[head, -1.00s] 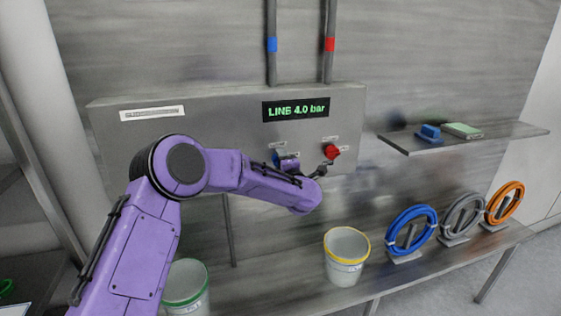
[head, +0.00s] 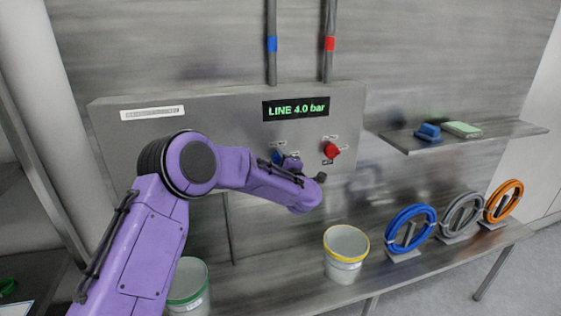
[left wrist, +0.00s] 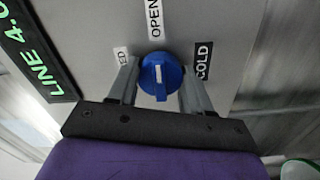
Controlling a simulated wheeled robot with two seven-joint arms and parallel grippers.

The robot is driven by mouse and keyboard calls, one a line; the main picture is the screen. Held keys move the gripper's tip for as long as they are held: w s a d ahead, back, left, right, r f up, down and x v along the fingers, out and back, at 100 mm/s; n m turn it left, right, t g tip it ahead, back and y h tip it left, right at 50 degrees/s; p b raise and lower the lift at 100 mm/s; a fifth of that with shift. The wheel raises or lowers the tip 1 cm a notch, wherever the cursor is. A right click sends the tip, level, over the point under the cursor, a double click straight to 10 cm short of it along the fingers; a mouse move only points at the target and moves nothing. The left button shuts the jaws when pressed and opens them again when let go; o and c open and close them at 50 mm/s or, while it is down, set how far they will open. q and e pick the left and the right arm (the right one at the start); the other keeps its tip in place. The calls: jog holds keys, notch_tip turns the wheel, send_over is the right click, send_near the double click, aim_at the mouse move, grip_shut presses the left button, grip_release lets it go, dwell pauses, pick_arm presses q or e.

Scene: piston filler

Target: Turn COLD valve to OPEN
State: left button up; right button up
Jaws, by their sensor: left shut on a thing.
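The blue COLD valve knob (left wrist: 160,76) shows in the left wrist view between the two fingers of my left gripper (left wrist: 159,82), which is shut on it. A white mark on the knob runs up and down in that view, in line with the OPEN label (left wrist: 154,18) above it. In the head view the blue knob (head: 277,157) is mostly hidden by my left gripper (head: 284,160). My right gripper is not in view.
The red valve knob (head: 332,150) sits just right of my left gripper on the grey panel (head: 220,105). The display (head: 296,108) reads LINE 4.0 bar. A yellow-rimmed bucket (head: 345,268) stands below, beside a blue hose coil (head: 408,230). A shelf (head: 500,138) juts out at right.

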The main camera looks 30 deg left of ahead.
pick_arm(q)
jog(key=o, duration=1)
jog(key=shift+d, duration=0.1)
jog(key=shift+o, duration=0.2)
jog(key=b+v, duration=0.4)
jog(key=v, duration=0.6)
jog(key=shift+s+d, duration=0.15)
